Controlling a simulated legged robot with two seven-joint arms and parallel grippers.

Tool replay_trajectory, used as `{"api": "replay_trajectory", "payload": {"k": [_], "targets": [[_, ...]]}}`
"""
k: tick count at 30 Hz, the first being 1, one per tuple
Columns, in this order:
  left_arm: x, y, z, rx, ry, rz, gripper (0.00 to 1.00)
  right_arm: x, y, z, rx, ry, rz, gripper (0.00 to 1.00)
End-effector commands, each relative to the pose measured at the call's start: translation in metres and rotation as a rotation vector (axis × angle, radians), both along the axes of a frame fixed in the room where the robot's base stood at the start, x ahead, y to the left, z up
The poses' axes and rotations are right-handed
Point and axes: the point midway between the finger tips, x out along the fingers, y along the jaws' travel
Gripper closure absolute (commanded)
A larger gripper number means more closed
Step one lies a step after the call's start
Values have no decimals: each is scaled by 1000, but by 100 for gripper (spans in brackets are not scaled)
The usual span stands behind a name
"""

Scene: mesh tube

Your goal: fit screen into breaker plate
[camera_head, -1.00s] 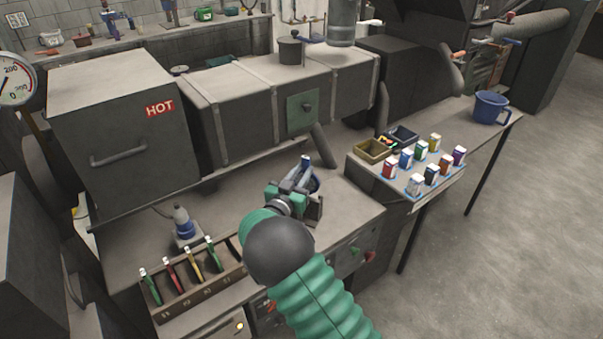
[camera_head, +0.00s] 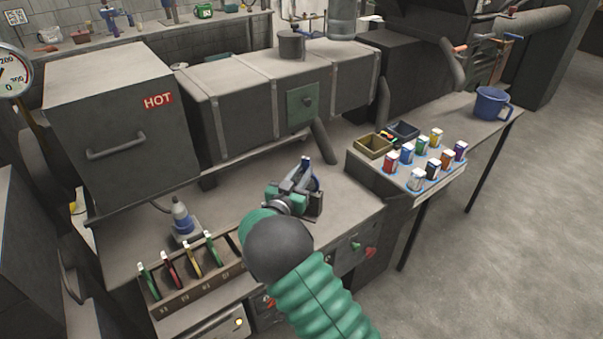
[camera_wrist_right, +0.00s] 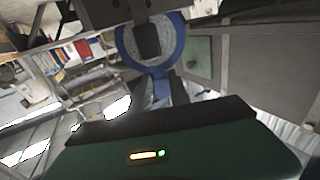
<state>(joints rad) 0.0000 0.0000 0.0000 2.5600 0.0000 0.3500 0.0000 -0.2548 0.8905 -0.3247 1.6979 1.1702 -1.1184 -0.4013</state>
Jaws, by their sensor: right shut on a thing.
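My right gripper (camera_head: 306,174) shows over the bench in the head view, with its green and black hand above the bench top. It is shut on a blue-rimmed round screen (camera_head: 317,183). In the right wrist view the screen (camera_wrist_right: 128,58) is a blue ring around grey mesh with a blue stem below; a dark finger covers part of its middle. Much of the screen is hidden by the gripper in the head view. I cannot clearly make out the breaker plate. My left gripper is not in view.
A slotted rack (camera_head: 205,290) with green, red and yellow pieces stands at the front left, near a bottle (camera_head: 182,220). A hot box (camera_head: 115,125) and barrel (camera_head: 245,95) stand behind. Small cartons on a tray (camera_head: 440,190), bins (camera_head: 374,147) and a blue mug (camera_head: 491,104) are right.

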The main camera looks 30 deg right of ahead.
Motion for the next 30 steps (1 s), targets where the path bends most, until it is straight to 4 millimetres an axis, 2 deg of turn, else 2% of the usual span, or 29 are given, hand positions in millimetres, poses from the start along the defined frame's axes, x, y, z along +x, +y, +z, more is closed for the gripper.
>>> {"api": "replay_trajectory", "payload": {"k": [5, 6, 11, 22, 26, 30], "targets": [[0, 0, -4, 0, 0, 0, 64, 0, 0, -5, 0, 0, 0, 100], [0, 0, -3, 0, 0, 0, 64, 0, 0, -4, 0, 0, 0, 72], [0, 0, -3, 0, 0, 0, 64, 0, 0, -5, -1, 1, 0, 52], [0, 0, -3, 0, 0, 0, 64, -3, 6, -6, 1, 2, 1, 52], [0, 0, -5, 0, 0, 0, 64, -16, 26, -7, 0, 5, 4, 52], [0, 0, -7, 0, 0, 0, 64, -39, 60, -10, 1, 7, 6, 52]]}}
